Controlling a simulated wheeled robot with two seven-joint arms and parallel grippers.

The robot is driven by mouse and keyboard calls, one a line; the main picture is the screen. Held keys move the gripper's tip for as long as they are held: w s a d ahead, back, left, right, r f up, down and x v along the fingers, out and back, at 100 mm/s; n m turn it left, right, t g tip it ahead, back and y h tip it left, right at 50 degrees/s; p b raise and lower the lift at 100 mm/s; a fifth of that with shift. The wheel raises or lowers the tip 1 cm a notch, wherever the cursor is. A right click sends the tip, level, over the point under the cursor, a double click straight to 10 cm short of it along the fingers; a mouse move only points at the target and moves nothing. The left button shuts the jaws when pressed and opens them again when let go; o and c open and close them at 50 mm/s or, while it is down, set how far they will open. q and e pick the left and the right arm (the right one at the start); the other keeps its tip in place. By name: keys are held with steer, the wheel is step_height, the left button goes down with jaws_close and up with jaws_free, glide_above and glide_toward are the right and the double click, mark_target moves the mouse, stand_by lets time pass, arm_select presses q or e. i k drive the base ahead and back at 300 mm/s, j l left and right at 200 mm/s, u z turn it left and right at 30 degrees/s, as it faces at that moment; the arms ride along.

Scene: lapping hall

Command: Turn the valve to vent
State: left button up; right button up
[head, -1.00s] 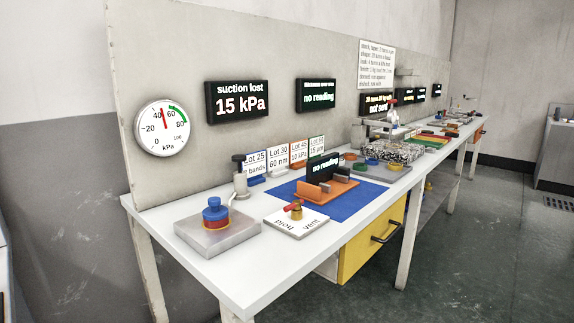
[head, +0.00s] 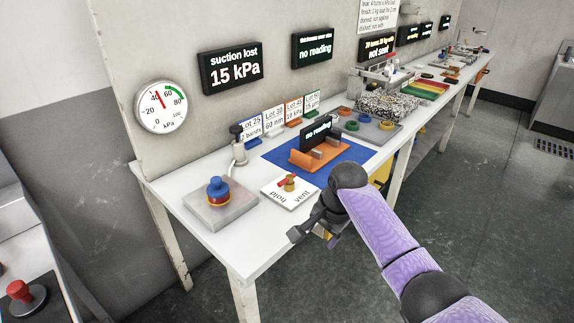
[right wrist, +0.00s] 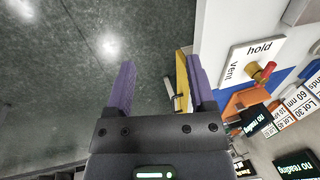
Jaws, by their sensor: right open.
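The valve (head: 290,185) has a brass body and a red lever, on a white plate (head: 268,189) marked hold and vent. The valve also shows in the right wrist view (right wrist: 259,73), right of the fingers. My right gripper (head: 313,236) is open and empty, in front of the table's front edge, apart from the valve. Its two fingers (right wrist: 162,85) stand wide in the right wrist view, over floor. The left gripper is not in view.
A blue-topped knob (head: 218,188) on a metal block (head: 222,212) stands left of the valve. An orange fixture (head: 318,153) on a blue mat (head: 362,157) is behind it. A round gauge (head: 162,106) and a display reading suction lost 15 kPa (head: 233,66) hang on the wall panel.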

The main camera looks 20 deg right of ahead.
mark_target(289, 179)
steer(key=i, duration=0.9)
